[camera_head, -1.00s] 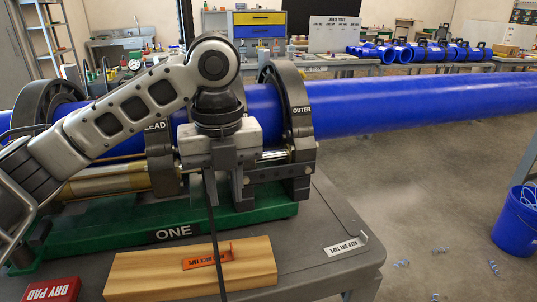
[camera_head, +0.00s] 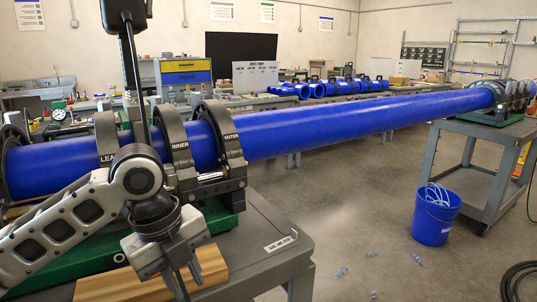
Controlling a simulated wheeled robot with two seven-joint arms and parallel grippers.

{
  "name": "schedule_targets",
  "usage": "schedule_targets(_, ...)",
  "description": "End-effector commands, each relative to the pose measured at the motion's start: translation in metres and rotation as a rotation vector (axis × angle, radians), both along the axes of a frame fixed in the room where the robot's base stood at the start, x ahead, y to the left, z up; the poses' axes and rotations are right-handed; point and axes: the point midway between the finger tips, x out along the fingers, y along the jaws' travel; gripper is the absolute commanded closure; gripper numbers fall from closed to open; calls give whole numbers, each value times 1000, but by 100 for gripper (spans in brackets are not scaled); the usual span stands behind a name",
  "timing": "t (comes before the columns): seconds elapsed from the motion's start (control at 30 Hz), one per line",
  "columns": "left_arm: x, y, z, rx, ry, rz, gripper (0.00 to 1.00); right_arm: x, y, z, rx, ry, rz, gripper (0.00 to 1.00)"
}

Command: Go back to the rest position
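My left gripper (camera_head: 182,279) hangs low at the front left, over the wooden block (camera_head: 212,265) on the near cart. Its fingers point down and look parted, with nothing seen between them. Its arm crosses in front of the clamp rings. The long blue pipe (camera_head: 350,122) lies through the clamps, including the ring marked OUTER (camera_head: 229,137), and runs to the far right. My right gripper is not in view.
The near grey cart (camera_head: 262,262) carries the green clamp base and a white label. A blue bucket (camera_head: 437,215) stands on the floor beside a second cart (camera_head: 474,161). A dark upright bar (camera_head: 138,75) rises at left.

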Motion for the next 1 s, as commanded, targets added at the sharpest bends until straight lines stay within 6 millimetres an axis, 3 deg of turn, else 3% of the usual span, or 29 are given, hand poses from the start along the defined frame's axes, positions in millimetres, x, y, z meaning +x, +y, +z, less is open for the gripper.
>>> schedule_targets(0.27,-3,-55,-64,-250,9,261,76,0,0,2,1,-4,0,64)
schedule_targets(0.4,-11,-87,-105,-461,43,523,76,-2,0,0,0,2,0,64)
schedule_targets(0.53,-19,-101,-137,-656,85,818,76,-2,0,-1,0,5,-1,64)
schedule_targets(0.63,-29,-99,-161,-786,116,1057,76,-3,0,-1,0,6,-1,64)
schedule_targets(0.77,-49,-80,-192,-926,133,1369,76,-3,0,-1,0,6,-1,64)
schedule_targets(1.0,-104,-20,-235,-1069,70,1809,76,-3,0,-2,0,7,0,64)
